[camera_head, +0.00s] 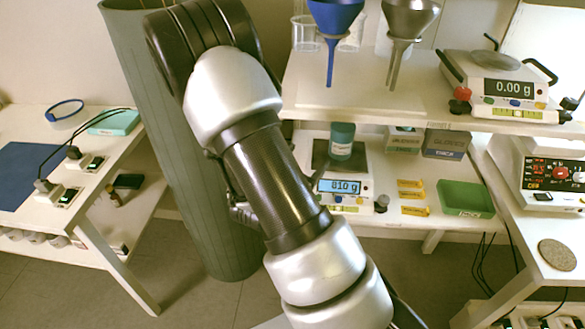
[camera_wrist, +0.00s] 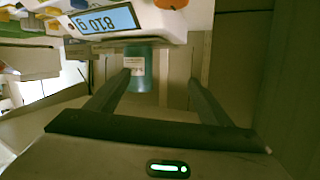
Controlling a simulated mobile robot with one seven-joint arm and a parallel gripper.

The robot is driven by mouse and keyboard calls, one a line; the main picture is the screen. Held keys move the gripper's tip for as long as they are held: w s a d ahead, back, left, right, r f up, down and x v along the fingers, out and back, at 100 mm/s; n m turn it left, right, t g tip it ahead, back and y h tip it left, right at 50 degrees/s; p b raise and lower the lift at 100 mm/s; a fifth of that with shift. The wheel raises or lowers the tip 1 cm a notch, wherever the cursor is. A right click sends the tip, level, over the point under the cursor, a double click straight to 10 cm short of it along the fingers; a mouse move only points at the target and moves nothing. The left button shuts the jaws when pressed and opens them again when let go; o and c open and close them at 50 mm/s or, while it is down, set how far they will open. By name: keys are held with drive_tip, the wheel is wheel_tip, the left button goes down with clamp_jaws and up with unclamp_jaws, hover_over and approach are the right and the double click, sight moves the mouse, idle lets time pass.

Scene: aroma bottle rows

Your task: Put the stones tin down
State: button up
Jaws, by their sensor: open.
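A teal tin (camera_head: 342,140) with a label too small to read stands upright on the dark plate of a white scale (camera_head: 350,208) on the lower shelf. The scale display shows 810 g. The wrist view is upside down. In it the tin (camera_wrist: 138,72) shows ahead of my gripper (camera_wrist: 160,76), between the lines of the two fingers and nearer the left one. A gap shows between the tin and the right finger. The fingers are spread open. Whether the left finger touches the tin cannot be told.
Yellow labelled pieces (camera_head: 412,197) and a green tray (camera_head: 466,198) lie right of the scale. Boxes (camera_head: 446,143) stand behind. The upper shelf (camera_head: 350,108) overhangs, with a blue funnel (camera_head: 333,20) and another scale (camera_head: 500,85). A grey-green column (camera_head: 175,130) stands left.

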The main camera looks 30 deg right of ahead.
drive_tip(key=w+a+r+n+t+y, duration=0.1)
drive_tip(key=w+a+r+y, duration=0.1)
drive_tip(key=a+r+y, duration=0.3)
drive_tip(key=w+a+r+n+y, duration=0.1)
drive_tip(key=w+a+r+y, duration=0.15)
drive_tip(key=a, duration=0.35)
drive_tip(key=s+a+r+n+y, duration=0.4)
drive_tip(key=s+a+r, duration=0.1)
drive_tip(key=a+r, duration=0.15)
drive_tip(key=s+r+n+g, duration=0.2)
drive_tip(key=s+n, duration=0.1)
drive_tip(key=s, duration=0.8)
drive_tip(key=s+r+n+g, duration=0.2)
drive_tip(key=s+r+n, duration=0.1)
drive_tip(key=s, duration=0.7)
drive_tip(key=shift+s+r+g+y, duration=0.3)
drive_tip(key=shift+s+y, duration=0.05)
drive_tip(key=shift+s, duration=0.05)
drive_tip(key=shift+a, duration=0.15)
